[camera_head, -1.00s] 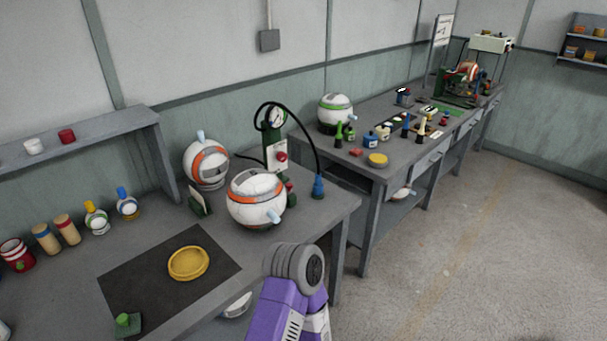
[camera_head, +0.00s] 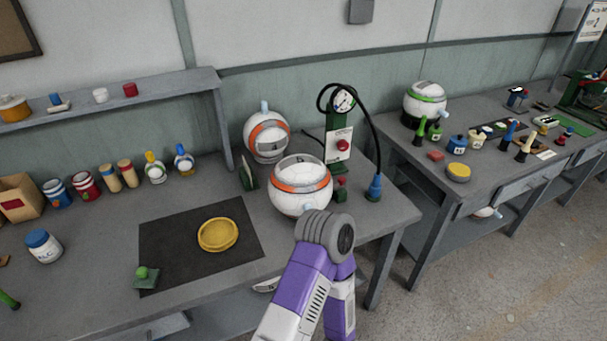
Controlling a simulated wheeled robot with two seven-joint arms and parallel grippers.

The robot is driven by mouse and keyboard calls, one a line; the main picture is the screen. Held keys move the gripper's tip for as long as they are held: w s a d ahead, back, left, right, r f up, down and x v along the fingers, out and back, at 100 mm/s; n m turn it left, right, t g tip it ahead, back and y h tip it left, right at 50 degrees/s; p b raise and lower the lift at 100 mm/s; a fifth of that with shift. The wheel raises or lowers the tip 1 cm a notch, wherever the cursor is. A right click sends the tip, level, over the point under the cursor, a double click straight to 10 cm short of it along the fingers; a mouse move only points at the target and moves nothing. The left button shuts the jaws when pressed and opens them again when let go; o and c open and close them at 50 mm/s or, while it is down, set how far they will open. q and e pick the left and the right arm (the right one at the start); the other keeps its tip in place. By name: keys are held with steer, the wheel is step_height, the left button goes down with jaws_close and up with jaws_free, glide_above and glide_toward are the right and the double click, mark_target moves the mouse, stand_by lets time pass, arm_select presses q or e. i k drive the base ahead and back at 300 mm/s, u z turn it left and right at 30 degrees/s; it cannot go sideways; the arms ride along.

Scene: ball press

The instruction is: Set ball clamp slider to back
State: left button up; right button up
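I cannot make out a ball clamp slider for certain. A green machine (camera_head: 585,97) at the far right of the rear bench is cut off by the picture's edge, and its details are too small to tell. An orange-banded white ball (camera_head: 300,198) sits on the near bench, with a second orange-banded ball (camera_head: 267,138) behind it. A green-banded ball (camera_head: 425,104) stands on the rear bench. A purple and white arm of mine rises from the bottom centre and ends in a grey round joint below the nearest ball. Neither gripper shows.
The near bench (camera_head: 90,285) holds a dark mat (camera_head: 170,225) with a yellow disc (camera_head: 218,234), a green knob (camera_head: 143,274), jars and bottles. A gauge stand (camera_head: 338,140) with a black hose stands beside the balls. Open floor (camera_head: 480,290) lies at right.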

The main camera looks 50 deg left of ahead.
mark_target(341, 180)
steer(key=u, duration=2)
